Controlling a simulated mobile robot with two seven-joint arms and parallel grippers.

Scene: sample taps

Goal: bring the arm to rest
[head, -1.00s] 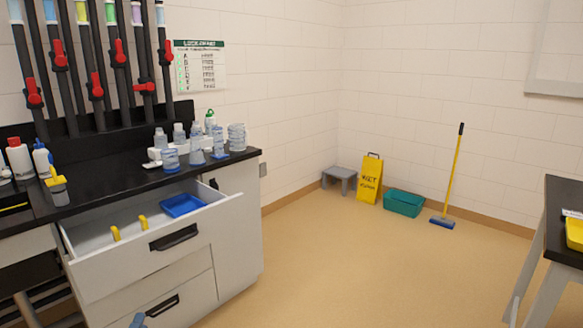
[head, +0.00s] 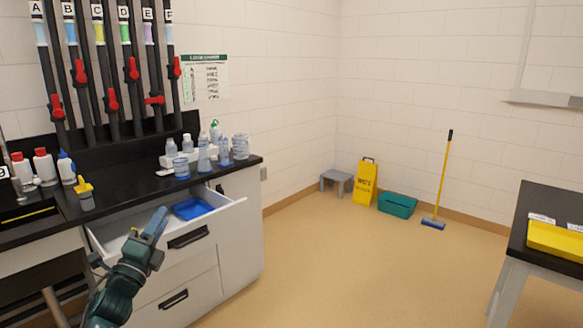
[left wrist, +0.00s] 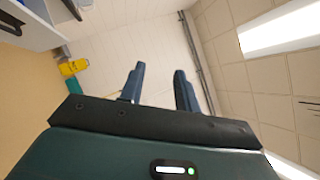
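My left arm comes up from the bottom left of the head view, and its gripper (head: 153,224) points upward in front of the open drawer (head: 224,216). In the left wrist view the two blue fingers of the left gripper (left wrist: 159,80) stand apart with nothing between them. The fingers point toward the wall and ceiling. My right gripper is in neither view. My left arm hides part of the drawer's inside and front.
The drawer juts out from the black-topped counter (head: 120,199) and holds a blue tray (head: 192,209). Bottles and beakers (head: 205,158) stand on the counter below pipes with red valve handles (head: 132,69). A dark-topped table (head: 552,203) is at right. The floor between is clear.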

